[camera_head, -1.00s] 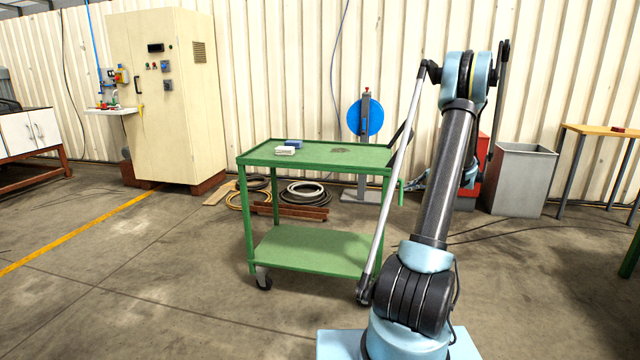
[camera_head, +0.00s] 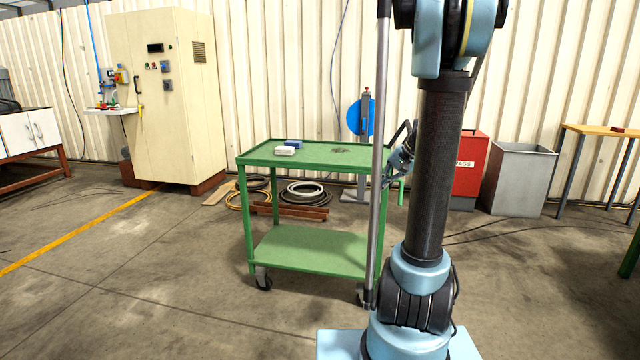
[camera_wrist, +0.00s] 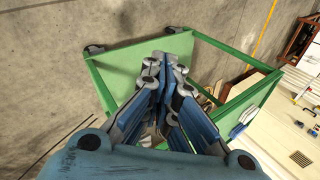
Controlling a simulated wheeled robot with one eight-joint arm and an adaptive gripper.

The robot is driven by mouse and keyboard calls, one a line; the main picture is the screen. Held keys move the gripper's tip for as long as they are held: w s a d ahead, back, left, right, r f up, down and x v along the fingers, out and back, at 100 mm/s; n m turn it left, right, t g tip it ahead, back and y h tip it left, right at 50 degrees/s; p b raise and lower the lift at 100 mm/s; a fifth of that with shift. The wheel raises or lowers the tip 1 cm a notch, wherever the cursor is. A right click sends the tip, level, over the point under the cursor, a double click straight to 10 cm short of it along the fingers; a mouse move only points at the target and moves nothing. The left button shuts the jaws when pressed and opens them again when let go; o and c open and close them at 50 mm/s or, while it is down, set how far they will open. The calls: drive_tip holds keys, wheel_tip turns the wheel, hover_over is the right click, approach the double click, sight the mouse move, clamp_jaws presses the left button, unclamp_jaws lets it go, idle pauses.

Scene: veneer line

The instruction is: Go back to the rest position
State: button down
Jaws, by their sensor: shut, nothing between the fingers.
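My gripper shows in the wrist view (camera_wrist: 168,62), its blue-grey fingers drawn together with nothing between them. In the head view the arm stands nearly upright at the right of centre, and its end is mostly behind my own arm links. A green two-shelf trolley (camera_head: 310,256) stands just left of the arm. In the wrist view the trolley (camera_wrist: 138,62) lies beyond the fingers, tilted in the picture. I cannot tell the exact gap between gripper and trolley.
A white block (camera_head: 285,151) and a blue block (camera_head: 293,143) lie on the trolley top. A cream cabinet (camera_head: 165,100) stands at the back left. A red bin (camera_head: 467,172) and a grey bin (camera_head: 518,180) stand behind the arm at right. The left floor is clear.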

drive_tip(key=s+a+f+n+g+h, duration=0.1)
drive_tip(key=s+a, duration=0.1)
drive_tip(key=s, duration=0.6)
drive_tip(key=s+a+f+n+h, duration=0.1)
drive_tip(key=s+a+n+h, duration=0.1)
drive_tip(key=s, duration=0.6)
drive_tip(key=s+d+f+n+h, duration=0.1)
drive_tip(key=s+f, duration=0.3)
drive_tip(key=s, duration=0.3)
drive_tip(key=s+f+n+h, duration=0.2)
drive_tip(key=s+f, duration=0.2)
drive_tip(key=s, duration=0.3)
drive_tip(key=shift+s+d, duration=0.35)
drive_tip(key=shift+d, duration=0.05)
drive_tip(key=shift+w+f, duration=0.15)
drive_tip(key=shift+w, duration=0.3)
drive_tip(key=c, duration=2.3)
unclamp_jaws()
